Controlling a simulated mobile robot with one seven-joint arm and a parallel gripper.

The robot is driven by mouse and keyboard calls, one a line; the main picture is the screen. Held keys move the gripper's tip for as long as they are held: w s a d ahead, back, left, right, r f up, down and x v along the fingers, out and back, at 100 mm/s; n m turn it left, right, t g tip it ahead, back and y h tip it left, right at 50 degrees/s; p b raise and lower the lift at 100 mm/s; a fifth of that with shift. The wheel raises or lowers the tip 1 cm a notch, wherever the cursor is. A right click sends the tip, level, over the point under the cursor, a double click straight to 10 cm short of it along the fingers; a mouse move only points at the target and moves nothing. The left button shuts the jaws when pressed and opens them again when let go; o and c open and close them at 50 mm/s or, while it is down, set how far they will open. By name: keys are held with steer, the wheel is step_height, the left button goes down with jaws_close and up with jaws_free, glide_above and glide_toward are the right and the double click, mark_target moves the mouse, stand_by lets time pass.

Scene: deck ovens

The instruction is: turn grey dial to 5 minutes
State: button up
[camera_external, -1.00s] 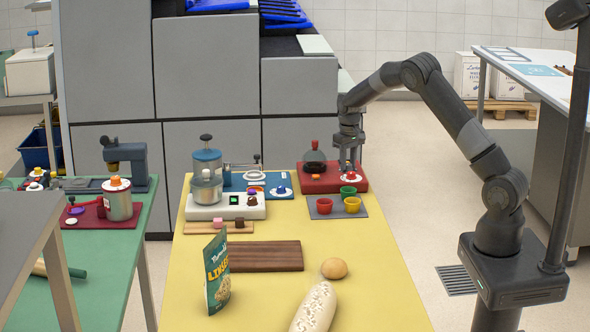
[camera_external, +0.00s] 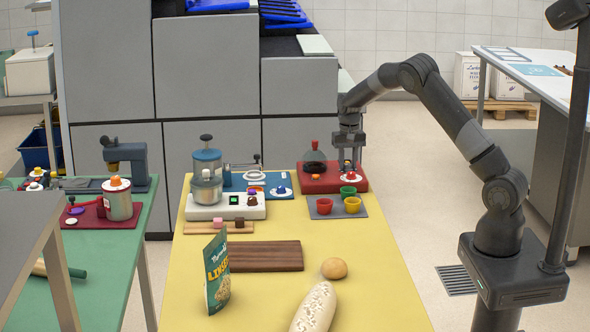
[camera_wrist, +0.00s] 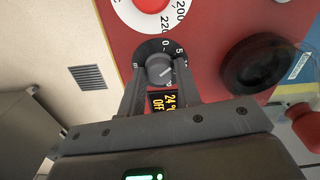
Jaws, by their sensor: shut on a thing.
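The grey dial (camera_wrist: 158,70) sits in a black scale ring on the red device, with 0 and 5 marked near its upper edge in the wrist view. A pale pointer line on it slants to the upper right; the exact reading is unclear. My gripper (camera_wrist: 160,88) is shut on the dial, one finger on each side. In the external view my gripper (camera_external: 348,166) points down at the right part of the red device (camera_external: 319,184), and the grey dial cannot be made out there.
A red dial with a white scale (camera_wrist: 150,12) lies close beyond the grey dial. A small display (camera_wrist: 163,102) reads 24 and Off. A black round plate (camera_wrist: 258,65) is to the right. Coloured cups (camera_external: 324,205) stand on a grey mat in front of the red device.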

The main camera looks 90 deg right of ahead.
mark_target(348, 164)
steer(key=o, duration=1)
steer(key=shift+c, duration=0.2)
step_height(348, 164, up, 11)
steer(key=shift+f, duration=0.1)
